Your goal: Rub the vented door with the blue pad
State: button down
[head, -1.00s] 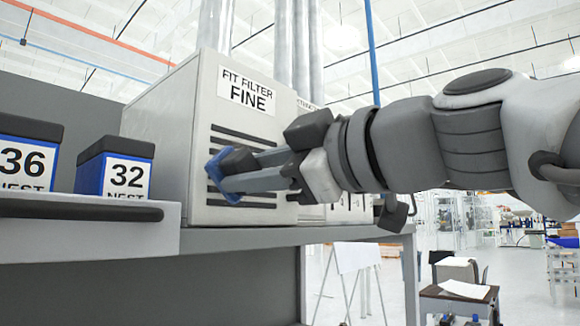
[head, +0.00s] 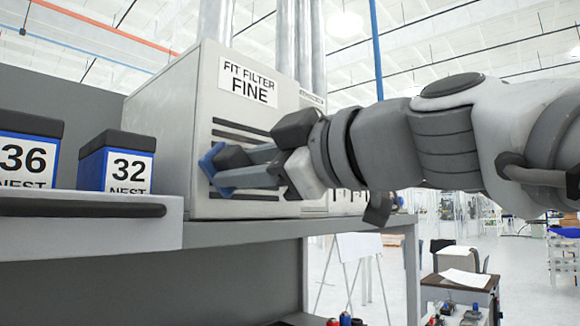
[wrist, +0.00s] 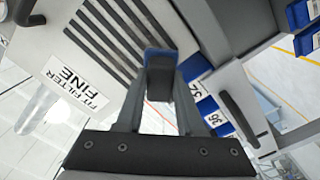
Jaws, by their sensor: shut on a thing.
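The vented door (head: 245,112) is the pale front of a box unit, with dark horizontal slots and a label reading "FIT FILTER FINE". It also shows in the wrist view (wrist: 85,50), turned on its side. My gripper (head: 232,166) is in front of the lower left of the slots, shut on the blue pad (head: 213,168). The pad shows as a blue edge around a dark block between the fingers in the wrist view (wrist: 159,52). The pad is at or very close to the door face; I cannot tell whether it touches.
Grey pipes rise behind the unit. A small cart (head: 462,290) stands on the floor at the right.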

jog(key=shift+b+x, duration=0.3)
jog(key=shift+x, duration=0.75)
jog(key=shift+w+d+f+b, duration=0.15)
jog(key=shift+w+d+b, duration=0.5)
jog(key=shift+w+b, duration=0.05)
jog(key=shift+w+d+b, duration=0.95)
jog(key=shift+w+d, duration=0.75)
jog(key=shift+w, duration=0.4)
jog(key=shift+s+a+r+b, duration=0.25)
jog(key=shift+s+a+r, duration=0.15)
jog(key=shift+s+a, duration=0.45)
jog(key=shift+s+a+r+b, duration=0.2)
jog(key=shift+s+a+r, duration=0.15)
jog(key=shift+s+a, duration=0.5)
jog(key=shift+s+a+r+b, duration=0.35)
jog(key=shift+s+a, duration=0.3)
jog(key=shift+s, duration=0.4)
jog(key=shift+s+r+p, duration=0.1)
jog(key=shift+r+p, duration=0.75)
jog(key=shift+r, duration=0.25)
jog(key=shift+w+d+f+b, duration=0.1)
jog(key=shift+w+d+b, duration=0.25)
jog(key=shift+w, duration=0.2)
jog(key=w+d, duration=0.4)
jog(key=shift+w, duration=0.3)
